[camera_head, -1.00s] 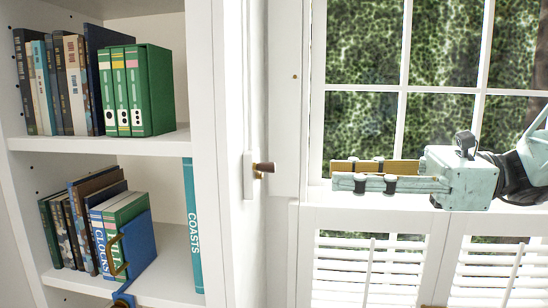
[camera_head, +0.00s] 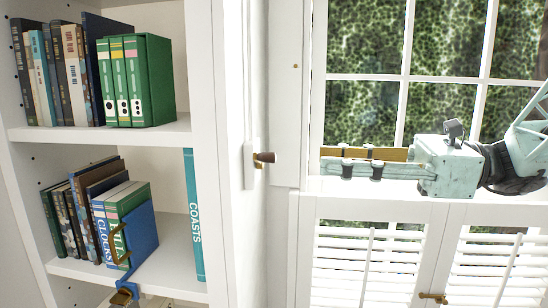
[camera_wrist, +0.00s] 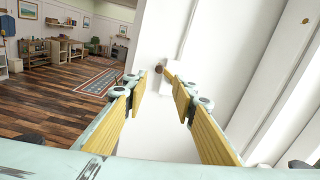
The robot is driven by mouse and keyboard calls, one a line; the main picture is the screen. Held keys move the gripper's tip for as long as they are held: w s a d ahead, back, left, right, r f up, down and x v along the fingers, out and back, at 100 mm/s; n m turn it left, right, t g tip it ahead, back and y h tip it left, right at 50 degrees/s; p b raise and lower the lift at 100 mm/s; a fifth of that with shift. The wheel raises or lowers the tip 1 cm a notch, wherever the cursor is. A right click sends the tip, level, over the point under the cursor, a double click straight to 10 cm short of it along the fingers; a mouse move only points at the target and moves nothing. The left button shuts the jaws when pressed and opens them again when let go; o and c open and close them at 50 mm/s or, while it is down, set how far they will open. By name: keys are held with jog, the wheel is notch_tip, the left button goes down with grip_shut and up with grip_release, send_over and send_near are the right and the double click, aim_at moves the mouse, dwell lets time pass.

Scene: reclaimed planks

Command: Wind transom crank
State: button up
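The transom crank (camera_head: 264,157) is a small dark brown knob on a brass stem. It stands out from a narrow white plate on the white wall between the bookcase and the window. In the wrist view the crank knob (camera_wrist: 158,69) is small, ahead of and between my fingertips. My gripper (camera_head: 322,160) is pale green with yellow finger pads and points left, to the right of the crank. Its fingers are apart and empty, and a gap separates them from the knob. My gripper also shows in the wrist view (camera_wrist: 160,82).
A white bookcase (camera_head: 207,100) with books and green binders stands at the left. A window (camera_head: 403,100) with white shutters (camera_head: 365,265) below is at the right, behind my arm. In the wrist view a wooden floor (camera_wrist: 50,95) with a rug (camera_wrist: 85,78) lies open beyond.

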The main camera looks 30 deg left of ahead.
aim_at(274, 158)
jog(key=shift+p+x, duration=0.8)
jog(key=shift+x, duration=5.1)
jog(key=c, duration=0.8)
jog(key=shift+c, duration=0.2)
